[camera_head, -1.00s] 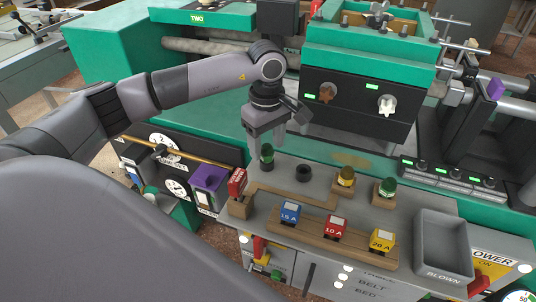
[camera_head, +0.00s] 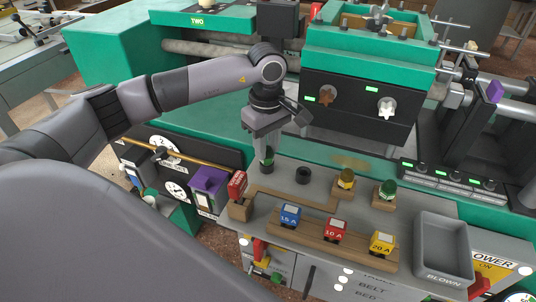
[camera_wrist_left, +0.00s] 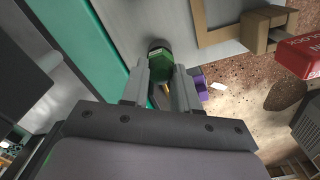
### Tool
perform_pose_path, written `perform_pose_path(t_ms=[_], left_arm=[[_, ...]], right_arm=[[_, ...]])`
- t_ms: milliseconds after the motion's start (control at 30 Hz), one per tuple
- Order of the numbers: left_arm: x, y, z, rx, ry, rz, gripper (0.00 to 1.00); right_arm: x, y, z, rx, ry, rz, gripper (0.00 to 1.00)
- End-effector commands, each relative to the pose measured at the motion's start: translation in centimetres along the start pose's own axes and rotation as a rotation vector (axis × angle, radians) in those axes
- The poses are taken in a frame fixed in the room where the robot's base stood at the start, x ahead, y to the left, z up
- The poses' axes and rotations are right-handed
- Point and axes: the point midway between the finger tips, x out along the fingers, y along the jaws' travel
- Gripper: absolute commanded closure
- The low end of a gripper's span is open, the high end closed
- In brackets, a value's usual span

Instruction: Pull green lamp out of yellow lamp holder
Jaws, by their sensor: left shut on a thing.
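A green lamp (camera_head: 268,153) sits upright in a dark round holder (camera_head: 267,167) on the grey panel; no yellow shows on that holder from here. My left gripper (camera_head: 266,149) is over the lamp from above and shut on it. In the left wrist view the green lamp (camera_wrist_left: 160,66) is between the two fingers, with the dark holder rim (camera_wrist_left: 157,44) just beyond it. The fingers hide part of the lamp. My right gripper is not in view.
An empty dark socket (camera_head: 303,175) is right of the held lamp. Blue, red and yellow fuses sit on a wooden rail (camera_head: 309,234). A grey bin (camera_head: 443,248) is at the right.

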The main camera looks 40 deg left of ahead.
Motion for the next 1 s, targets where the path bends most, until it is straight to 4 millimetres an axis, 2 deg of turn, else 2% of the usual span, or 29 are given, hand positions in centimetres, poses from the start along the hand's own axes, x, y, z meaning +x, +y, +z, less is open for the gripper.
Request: perform_pose_path(t_ms=[1000], left_arm=[[-1.2,0.0,0.0,0.000,0.000,0.000,1.00]], right_arm=[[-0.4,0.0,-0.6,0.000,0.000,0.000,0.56]])
